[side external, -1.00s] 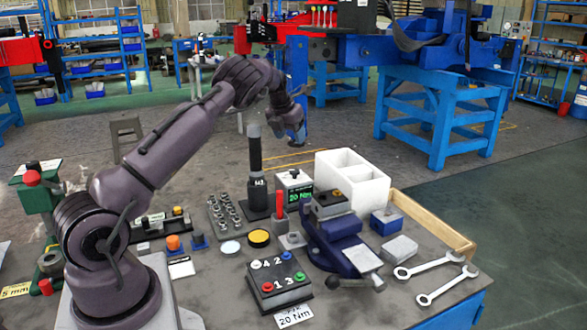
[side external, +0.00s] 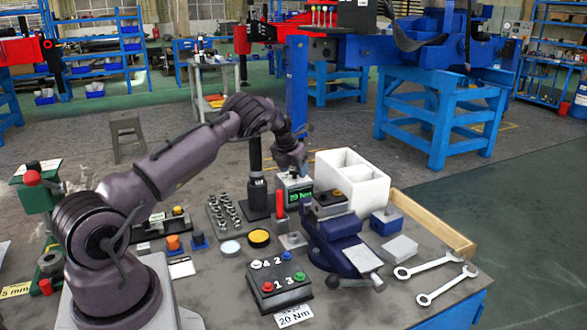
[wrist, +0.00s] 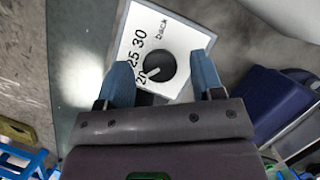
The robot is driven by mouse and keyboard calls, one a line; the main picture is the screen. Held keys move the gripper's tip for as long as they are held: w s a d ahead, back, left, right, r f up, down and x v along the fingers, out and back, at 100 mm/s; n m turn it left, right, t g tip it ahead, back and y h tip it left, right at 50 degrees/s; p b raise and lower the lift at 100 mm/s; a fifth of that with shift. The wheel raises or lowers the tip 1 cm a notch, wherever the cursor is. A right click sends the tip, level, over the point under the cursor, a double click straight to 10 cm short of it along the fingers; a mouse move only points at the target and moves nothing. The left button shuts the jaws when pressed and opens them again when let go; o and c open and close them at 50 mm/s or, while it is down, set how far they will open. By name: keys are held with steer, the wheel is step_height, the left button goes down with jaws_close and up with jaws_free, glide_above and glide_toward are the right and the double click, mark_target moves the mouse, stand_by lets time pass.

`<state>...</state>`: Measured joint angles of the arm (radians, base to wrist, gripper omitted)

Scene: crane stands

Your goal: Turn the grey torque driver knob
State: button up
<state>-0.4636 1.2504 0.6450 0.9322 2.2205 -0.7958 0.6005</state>
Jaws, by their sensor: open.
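The torque driver box (side external: 294,196) stands at the back of the bench, with a green-lit display on its front. In the wrist view its white top plate (wrist: 181,28) carries a round dark grey knob (wrist: 154,72) with a light pointer aimed near the 20 mark. The marks 25, 30 and "back" also show. My gripper (side external: 292,168) is just above the box and hides the knob in the side view. In the wrist view my gripper (wrist: 160,62) is open, with one blue finger on either side of the knob. I cannot tell whether the fingers touch it.
A black post (side external: 256,175) stands close left of the box, and a white divided bin (side external: 372,192) close right. A red-handled tool (side external: 280,207) and a blue vise (side external: 335,240) are in front. A button box (side external: 277,285) and spanners (side external: 435,283) lie nearer.

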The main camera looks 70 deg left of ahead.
steer(key=c, duration=0.9)
steer(key=shift+w+n+g+y, duration=0.1)
steer(key=shift+n+g+y, duration=0.3)
steer(key=shift+n, duration=1)
steer(key=o, duration=0.9)
steer(key=v, duration=1.3)
